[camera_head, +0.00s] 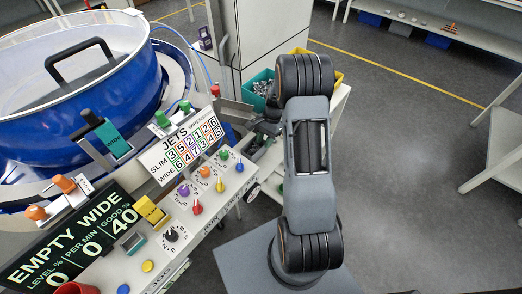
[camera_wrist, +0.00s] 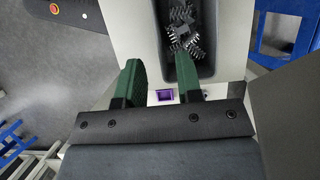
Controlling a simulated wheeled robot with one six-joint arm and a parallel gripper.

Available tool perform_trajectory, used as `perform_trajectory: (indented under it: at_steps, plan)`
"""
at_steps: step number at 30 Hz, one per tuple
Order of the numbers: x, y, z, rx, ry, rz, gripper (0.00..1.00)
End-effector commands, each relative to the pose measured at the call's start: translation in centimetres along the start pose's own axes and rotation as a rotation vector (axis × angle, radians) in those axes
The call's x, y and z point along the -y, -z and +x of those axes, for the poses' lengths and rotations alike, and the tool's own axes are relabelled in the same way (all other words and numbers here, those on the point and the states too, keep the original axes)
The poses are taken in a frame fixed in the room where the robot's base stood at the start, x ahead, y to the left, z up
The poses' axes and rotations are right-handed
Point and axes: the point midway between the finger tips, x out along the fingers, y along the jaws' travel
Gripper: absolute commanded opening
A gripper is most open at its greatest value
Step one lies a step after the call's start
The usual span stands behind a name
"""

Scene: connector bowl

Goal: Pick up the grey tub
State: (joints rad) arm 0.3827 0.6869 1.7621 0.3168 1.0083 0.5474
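The grey tub (camera_wrist: 163,42) is a dark grey, long open container at the top of the wrist view. Several small metallic connector pieces (camera_wrist: 183,32) lie in it. My gripper (camera_wrist: 168,72) is open, with two green fingers set wide apart and nothing held between them. The right finger overlaps the near right part of the tub in the picture; the left finger is left of its near end. I cannot tell whether either finger touches it. In the head view my gripper (camera_head: 266,124) is small and partly hidden by my arm, and I cannot pick out the tub with certainty.
A blue bowl feeder (camera_head: 80,110) and a control panel (camera_head: 190,215) with knobs stand left of my arm. A teal bin (camera_head: 258,86) of metallic parts and a yellow bin (camera_head: 337,77) sit behind it. Open grey floor (camera_head: 400,150) lies to the right.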

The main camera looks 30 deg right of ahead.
Motion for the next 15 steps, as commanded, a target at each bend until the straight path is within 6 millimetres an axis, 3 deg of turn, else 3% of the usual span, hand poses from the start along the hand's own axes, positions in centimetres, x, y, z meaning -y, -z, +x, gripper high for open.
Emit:
perform_trajectory:
  at_steps: [6, 15]
  plan:
    - [0.0, -0.1, 3.1, 0.001, -0.001, -0.001, 0.33]
    - [0.0, 0.0, 5.1, 0.000, 0.000, 0.000, 0.33]
